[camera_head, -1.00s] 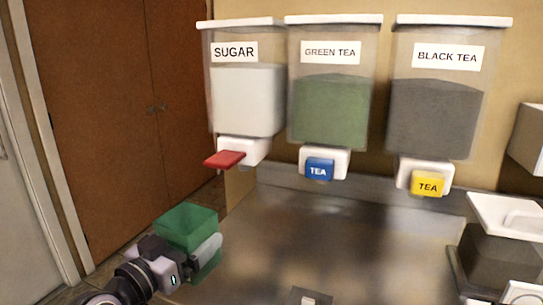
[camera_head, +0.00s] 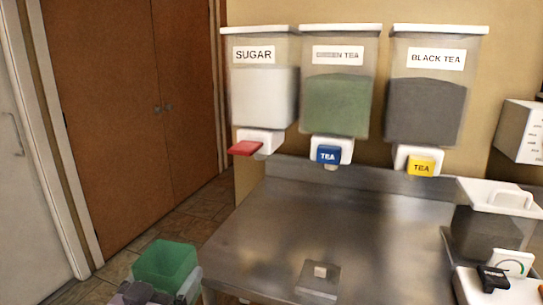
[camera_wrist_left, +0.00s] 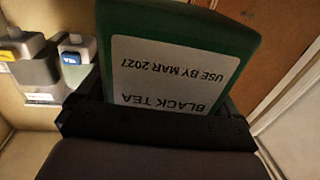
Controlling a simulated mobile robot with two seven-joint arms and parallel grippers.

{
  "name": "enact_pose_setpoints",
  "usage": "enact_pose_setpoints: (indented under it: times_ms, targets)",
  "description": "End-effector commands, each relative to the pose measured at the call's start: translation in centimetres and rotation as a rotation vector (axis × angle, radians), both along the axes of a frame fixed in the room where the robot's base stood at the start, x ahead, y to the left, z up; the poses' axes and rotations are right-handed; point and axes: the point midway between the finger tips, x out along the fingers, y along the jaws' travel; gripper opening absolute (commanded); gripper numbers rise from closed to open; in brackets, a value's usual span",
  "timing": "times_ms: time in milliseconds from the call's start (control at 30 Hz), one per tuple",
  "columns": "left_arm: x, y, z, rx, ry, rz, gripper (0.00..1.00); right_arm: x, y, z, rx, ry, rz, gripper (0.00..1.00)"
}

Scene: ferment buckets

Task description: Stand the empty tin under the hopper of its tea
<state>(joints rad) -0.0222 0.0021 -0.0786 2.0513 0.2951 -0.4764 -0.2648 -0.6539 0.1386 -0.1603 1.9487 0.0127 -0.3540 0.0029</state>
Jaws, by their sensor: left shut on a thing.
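My left gripper (camera_head: 168,290) is shut on an open-topped green tin (camera_head: 165,262), held upright at the lower left, left of the counter. In the left wrist view the tin (camera_wrist_left: 180,35) carries a white label, upside down there, reading BLACK TEA, USE BY MAR 2027. The black tea hopper (camera_head: 426,108), with dark contents and a yellow TEA lever (camera_head: 421,167), hangs at the right of the row. The green tea hopper (camera_head: 337,105) with a blue lever (camera_head: 328,155) is in the middle. My right gripper is not in view.
The sugar hopper (camera_head: 264,95) with a red lever (camera_head: 245,149) hangs at left. The steel counter (camera_head: 270,235) is mostly clear below the hoppers, with a small grey plate (camera_head: 318,280) near its front. A lidded dark container (camera_head: 487,232) and a white dial device (camera_head: 512,264) stand right.

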Motion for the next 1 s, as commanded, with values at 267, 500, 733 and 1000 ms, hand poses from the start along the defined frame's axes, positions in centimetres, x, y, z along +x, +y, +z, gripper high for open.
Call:
enact_pose_setpoints:
  times_ms: [267,500,733,1000]
  targets:
    - [-4.8,2.0,-3.1,-0.001,0.002,0.156,0.62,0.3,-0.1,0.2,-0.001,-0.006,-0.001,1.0]
    - [-8.2,2.4,-3.9,0.0,0.0,0.206,0.62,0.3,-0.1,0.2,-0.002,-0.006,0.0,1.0]
    - [-9.2,2.4,-3.9,0.002,-0.002,0.21,0.62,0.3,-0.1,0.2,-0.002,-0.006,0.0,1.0]
    - [-9.2,2.4,-3.9,0.001,-0.003,0.21,0.62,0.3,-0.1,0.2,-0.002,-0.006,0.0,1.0]
